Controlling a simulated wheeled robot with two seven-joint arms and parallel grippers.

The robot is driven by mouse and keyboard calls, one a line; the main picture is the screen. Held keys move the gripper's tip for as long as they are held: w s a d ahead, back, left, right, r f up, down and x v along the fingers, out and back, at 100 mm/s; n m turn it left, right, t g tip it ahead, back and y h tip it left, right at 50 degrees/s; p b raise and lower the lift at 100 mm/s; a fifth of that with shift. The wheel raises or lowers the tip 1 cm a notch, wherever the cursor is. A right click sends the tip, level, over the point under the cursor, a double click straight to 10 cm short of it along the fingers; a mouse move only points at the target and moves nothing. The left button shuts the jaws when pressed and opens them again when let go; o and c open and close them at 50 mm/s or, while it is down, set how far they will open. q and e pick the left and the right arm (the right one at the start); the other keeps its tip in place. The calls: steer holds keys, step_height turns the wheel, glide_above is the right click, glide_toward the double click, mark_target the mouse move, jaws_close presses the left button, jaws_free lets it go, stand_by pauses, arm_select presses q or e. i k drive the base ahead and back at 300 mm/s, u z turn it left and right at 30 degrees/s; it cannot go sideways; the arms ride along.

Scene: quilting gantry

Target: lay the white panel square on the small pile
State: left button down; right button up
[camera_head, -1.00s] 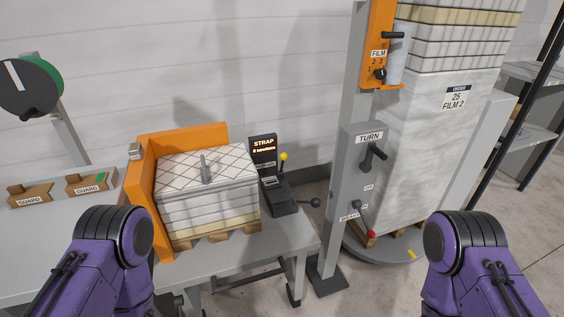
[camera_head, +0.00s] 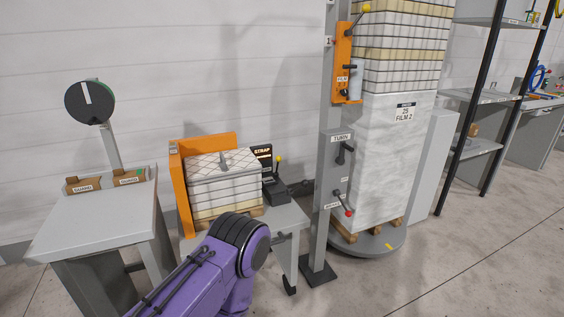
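The small pile (camera_head: 228,196) of white and cream layers stands on a low wooden pallet inside an orange corner frame (camera_head: 183,195). One purple arm of mine reaches in at the bottom, in front of the pile's lower edge. Neither gripper shows.
A black strap unit (camera_head: 272,188) stands right of the pile. A grey post (camera_head: 325,200) and a tall wrapped stack (camera_head: 385,160) on a turntable (camera_head: 375,243) are further right. A side table (camera_head: 100,212) with guard boxes is at left. Floor at right is clear.

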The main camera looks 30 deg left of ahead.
mark_target(217, 167)
steer(key=z, duration=0.3)
steer(key=i, duration=1.6)
steer(key=u, duration=0.85)
